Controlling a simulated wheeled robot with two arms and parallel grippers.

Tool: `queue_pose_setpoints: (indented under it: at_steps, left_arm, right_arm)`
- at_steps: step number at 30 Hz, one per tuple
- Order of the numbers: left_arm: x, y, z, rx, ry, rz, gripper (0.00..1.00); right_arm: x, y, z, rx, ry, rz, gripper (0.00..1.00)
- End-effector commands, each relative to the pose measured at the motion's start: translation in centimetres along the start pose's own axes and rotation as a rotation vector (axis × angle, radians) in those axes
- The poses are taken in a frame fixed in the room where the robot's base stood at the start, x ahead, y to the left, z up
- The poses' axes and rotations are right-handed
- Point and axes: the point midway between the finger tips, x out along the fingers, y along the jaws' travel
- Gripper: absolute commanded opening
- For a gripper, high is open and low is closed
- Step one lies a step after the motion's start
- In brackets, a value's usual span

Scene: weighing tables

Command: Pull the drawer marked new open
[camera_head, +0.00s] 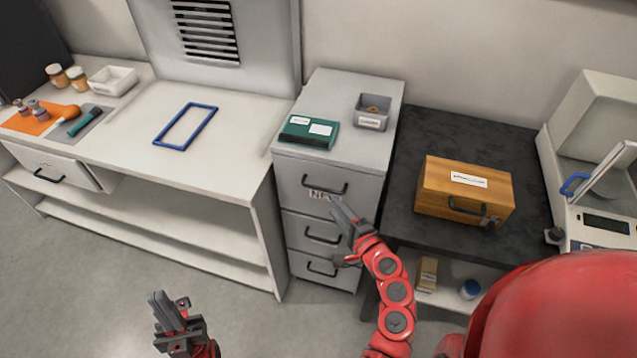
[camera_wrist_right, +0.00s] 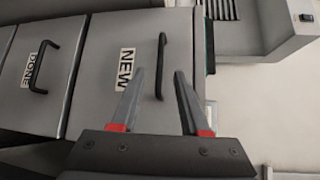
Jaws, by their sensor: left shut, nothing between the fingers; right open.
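The drawer marked NEW (camera_head: 304,188) is the top drawer of the grey cabinet, and it is shut. Its dark handle (camera_head: 325,188) sits above the NEW label. My right gripper (camera_head: 342,232) is in front of the cabinet, open and empty. My left gripper (camera_head: 168,312) is shut and empty, low over the floor.
Below are two more shut drawers; the wrist view shows the DONE label (camera_wrist_right: 43,60) on one. A green box (camera_head: 308,132) and a grey bin (camera_head: 373,112) stand on the cabinet. A wooden case (camera_head: 465,190) sits on the dark table (camera_head: 420,135). The floor in front is free.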

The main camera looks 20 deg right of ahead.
Motion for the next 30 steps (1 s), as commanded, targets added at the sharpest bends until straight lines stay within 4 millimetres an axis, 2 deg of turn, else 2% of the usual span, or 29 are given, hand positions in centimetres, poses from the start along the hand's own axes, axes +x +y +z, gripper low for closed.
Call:
queue_pose_setpoints:
  at_steps: [1,9,15,21,29,30]
  left_arm:
    - [0.6,0.0,-0.1,0.0,0.0,0.0,0.0]
    - [1.7,-0.1,-0.3,0.0,0.0,0.0,0.0]
    - [1.9,-0.1,-0.3,0.0,0.0,0.0,0.0]
    - [2.0,-0.1,-0.3,0.0,0.0,0.0,0.0]
    - [2.0,-0.1,-0.3,0.0,0.0,0.0,0.0]
    - [2.0,-0.1,-0.3,0.0,0.0,0.0,0.0]
  right_arm:
    - [1.1,-0.3,0.1,0.001,-0.003,0.001,0.45]
    - [6.3,-0.3,0.0,-0.001,-0.001,-0.001,0.45]
    - [8.9,-0.1,0.0,0.0,0.0,-0.001,0.45]
    - [10.0,0.1,0.0,0.0,0.002,0.002,0.45]
    - [10.0,0.1,0.0,0.0,0.002,0.001,0.45]
    - [10.0,0.1,0.0,0.0,0.002,0.001,0.39]
